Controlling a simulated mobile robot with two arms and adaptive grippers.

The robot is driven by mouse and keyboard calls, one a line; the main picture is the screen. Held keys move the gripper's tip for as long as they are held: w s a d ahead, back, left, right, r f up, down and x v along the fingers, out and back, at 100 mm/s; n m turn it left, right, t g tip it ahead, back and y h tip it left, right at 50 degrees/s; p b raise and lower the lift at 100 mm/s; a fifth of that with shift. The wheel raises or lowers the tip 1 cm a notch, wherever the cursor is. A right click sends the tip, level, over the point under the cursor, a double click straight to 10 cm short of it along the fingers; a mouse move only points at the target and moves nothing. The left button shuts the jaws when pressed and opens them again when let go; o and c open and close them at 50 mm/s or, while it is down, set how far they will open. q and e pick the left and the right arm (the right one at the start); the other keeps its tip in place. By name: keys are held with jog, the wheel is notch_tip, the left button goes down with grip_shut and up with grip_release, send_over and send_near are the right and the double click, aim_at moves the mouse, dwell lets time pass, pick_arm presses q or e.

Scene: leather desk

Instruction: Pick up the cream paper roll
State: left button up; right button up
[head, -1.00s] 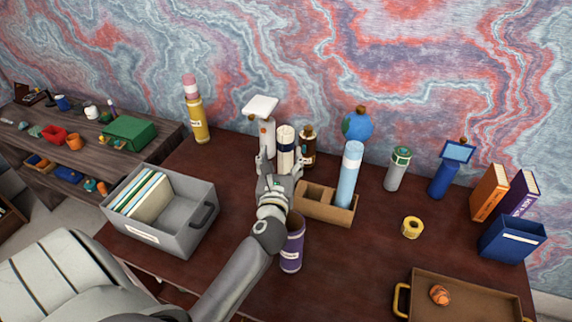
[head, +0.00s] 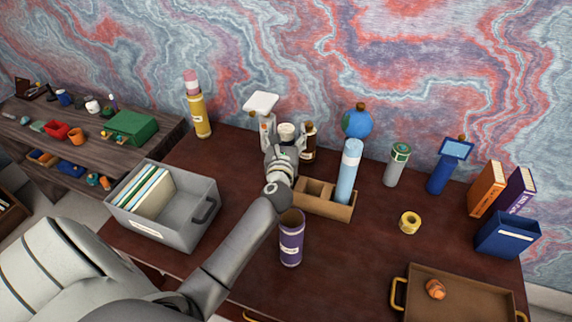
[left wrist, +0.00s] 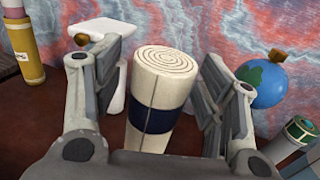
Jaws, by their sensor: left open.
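The cream paper roll (left wrist: 160,85) stands upright in the left wrist view, with a spiral top and a dark blue band. In the head view only its top (head: 287,130) shows, because my left gripper hides the rest. My left gripper (head: 284,140) is open at the back of the desk, and in the left wrist view its two fingers (left wrist: 165,90) stand on either side of the roll. A gap shows between the roll and the right finger; I cannot tell whether the left finger touches it. My right gripper is not in view.
A brown bottle (head: 309,143) stands close right of the roll, and a white-topped item (head: 262,104) close left. A brown divided box (head: 325,204) with a light blue roll (head: 349,172), and a purple cup (head: 291,240), stand nearer the front. The desk's middle right is mostly clear.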

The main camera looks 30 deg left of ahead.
pick_arm(q)
jog(key=shift+c, duration=0.5)
grip_shut()
